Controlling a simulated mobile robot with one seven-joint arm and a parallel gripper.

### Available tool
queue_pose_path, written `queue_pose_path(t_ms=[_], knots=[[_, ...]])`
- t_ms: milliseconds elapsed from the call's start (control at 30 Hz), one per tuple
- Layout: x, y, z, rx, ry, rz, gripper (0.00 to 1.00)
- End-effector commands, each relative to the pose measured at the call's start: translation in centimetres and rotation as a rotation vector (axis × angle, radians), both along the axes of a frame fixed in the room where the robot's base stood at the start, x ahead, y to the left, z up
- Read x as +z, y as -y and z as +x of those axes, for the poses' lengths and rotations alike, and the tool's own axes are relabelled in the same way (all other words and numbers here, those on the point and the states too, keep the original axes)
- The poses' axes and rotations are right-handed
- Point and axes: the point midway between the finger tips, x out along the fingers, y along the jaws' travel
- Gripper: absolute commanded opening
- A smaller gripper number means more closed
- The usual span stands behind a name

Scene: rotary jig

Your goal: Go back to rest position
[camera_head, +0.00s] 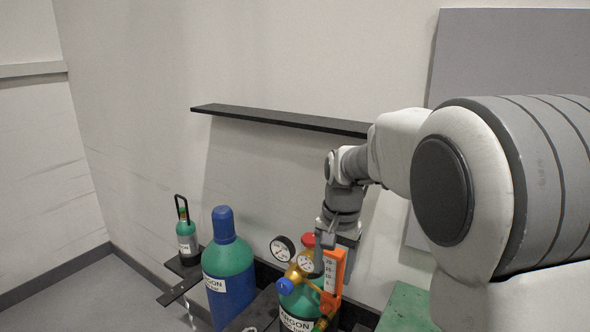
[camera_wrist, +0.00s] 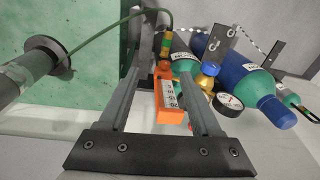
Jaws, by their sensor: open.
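My gripper (camera_head: 322,258) points down over the gas regulator in the head view. In the wrist view its two fingers (camera_wrist: 160,62) are apart. An orange flowmeter block (camera_wrist: 168,100) shows in the space between the fingers; I cannot tell whether they touch it. In the head view the orange block (camera_head: 333,278) stands beside a brass regulator with two round gauges, one (camera_head: 282,248) clear of the gripper. A blue knob (camera_head: 286,286) sits at its front. Below is a green argon cylinder (camera_head: 298,308).
A blue and green argon cylinder (camera_head: 229,268) stands left of the regulator, and a small cylinder (camera_head: 186,236) further left. A black shelf (camera_head: 275,118) runs along the wall above. A green surface (camera_head: 405,306) lies to the right. A green hose (camera_wrist: 110,32) crosses the wrist view.

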Motion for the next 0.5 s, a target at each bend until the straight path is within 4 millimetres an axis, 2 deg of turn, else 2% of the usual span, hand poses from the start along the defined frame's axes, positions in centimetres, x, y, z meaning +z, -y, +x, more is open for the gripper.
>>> queue_pose_path(t_ms=[33,200,500], knots=[[1.4,0.5,-1.3,0.02,0.025,0.008,0.65],[4.5,2.0,-5.4,0.105,0.102,0.014,0.65],[7.6,4.0,-13.2,0.256,0.239,-0.024,0.65]])
